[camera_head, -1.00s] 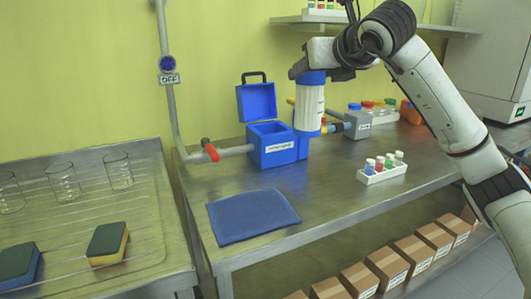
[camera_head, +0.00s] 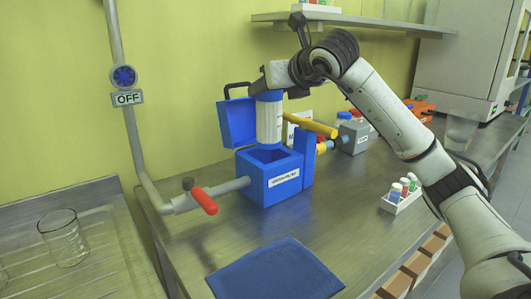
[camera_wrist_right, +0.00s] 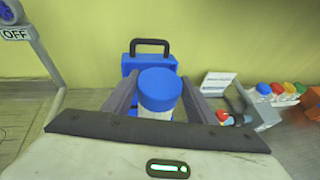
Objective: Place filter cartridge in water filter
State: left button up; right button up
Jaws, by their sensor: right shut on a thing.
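The filter cartridge (camera_head: 269,122) is a white ribbed cylinder with blue ends, held upright. My right gripper (camera_head: 267,92) is shut on its top end; the blue cap also shows between the fingers in the right wrist view (camera_wrist_right: 160,90). The water filter (camera_head: 268,180) is a blue box on the metal table with its lid (camera_head: 236,123) swung open at the back. The cartridge's lower end is over the open top of the box; I cannot tell whether it is inside the opening. My left gripper is not in view.
A pipe with a red-handled valve (camera_head: 203,200) joins the box on the left, below an OFF sign (camera_head: 128,98). A blue mat (camera_head: 275,272) lies in front. A rack of small vials (camera_head: 401,193) stands to the right. A yellow pipe (camera_head: 311,125) is behind the box.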

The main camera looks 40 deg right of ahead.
aim_at(275, 138)
notch_tip(275, 138, down, 8)
jog(key=shift+f+b, duration=0.1)
jog(key=shift+b, duration=0.6)
jog(key=shift+f+b, duration=0.4)
jog(key=shift+f, duration=1.75)
jog(key=o, duration=1.5)
jog(key=shift+f, duration=0.1)
jog(key=shift+c, duration=0.2)
jog(key=b+v, duration=0.6)
jog(key=v, duration=0.6)
